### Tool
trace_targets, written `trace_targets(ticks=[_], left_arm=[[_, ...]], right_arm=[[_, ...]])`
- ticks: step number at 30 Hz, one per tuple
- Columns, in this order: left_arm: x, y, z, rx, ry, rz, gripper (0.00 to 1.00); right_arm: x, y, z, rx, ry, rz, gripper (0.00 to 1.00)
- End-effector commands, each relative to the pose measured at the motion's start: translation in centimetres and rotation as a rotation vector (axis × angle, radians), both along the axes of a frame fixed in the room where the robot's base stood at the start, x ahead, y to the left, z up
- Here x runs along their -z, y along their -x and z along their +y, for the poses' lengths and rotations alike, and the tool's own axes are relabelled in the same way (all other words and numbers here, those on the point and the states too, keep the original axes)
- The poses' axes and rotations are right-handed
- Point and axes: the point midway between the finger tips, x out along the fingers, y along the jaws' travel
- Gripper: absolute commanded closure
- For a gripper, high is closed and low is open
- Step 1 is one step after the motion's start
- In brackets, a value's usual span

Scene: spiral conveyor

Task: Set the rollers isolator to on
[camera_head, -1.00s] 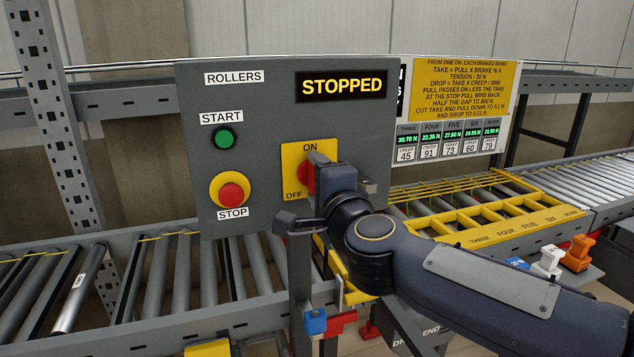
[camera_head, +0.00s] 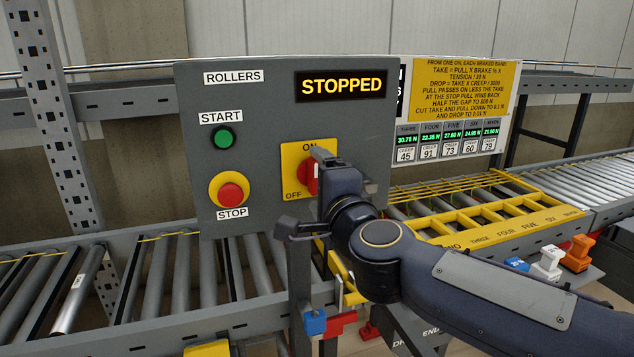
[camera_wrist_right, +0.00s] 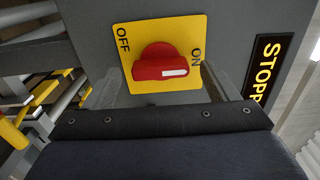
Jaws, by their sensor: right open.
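The rollers isolator is a red rotary knob (camera_head: 307,177) on a yellow plate (camera_head: 290,165) marked ON at the top and OFF at the lower left. In the right wrist view the knob (camera_wrist_right: 163,63) has a white mark at its right end, pointing toward the ON label. My right gripper (camera_head: 321,156) is in front of the plate, partly hiding the knob and the ON label in the head view. In the right wrist view its grey fingers are spread either side of the knob, with nothing held. My left gripper is out of view.
The grey panel (camera_head: 265,125) also carries a green START button (camera_head: 223,138), a red STOP button (camera_head: 231,194) and a display (camera_head: 341,86) reading STOPPED. Roller conveyors (camera_head: 180,270) run below and behind. A yellow slotted frame (camera_head: 490,215) lies at right.

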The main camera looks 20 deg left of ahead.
Motion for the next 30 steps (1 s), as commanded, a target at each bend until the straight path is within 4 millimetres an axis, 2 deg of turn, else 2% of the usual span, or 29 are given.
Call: trace_targets(ticks=[6,11,24,27,29,30], left_arm=[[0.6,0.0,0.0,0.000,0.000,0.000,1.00],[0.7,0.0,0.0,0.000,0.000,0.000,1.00],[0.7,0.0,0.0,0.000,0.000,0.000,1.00],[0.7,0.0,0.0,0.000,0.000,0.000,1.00],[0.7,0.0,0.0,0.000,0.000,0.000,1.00],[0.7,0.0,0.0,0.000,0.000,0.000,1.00]], right_arm=[[0.0,3.3,-2.2,0.000,0.000,-0.002,0.20],[0.0,4.9,-3.3,-0.001,-0.001,-0.001,0.20],[0.1,5.4,-3.9,-0.001,0.005,-0.005,0.20],[0.1,5.5,-5.8,-0.015,0.059,-0.048,0.20],[0.6,5.7,-8.1,-0.032,0.133,-0.092,0.20],[1.3,6.1,-10.0,-0.049,0.204,-0.122,0.20]])
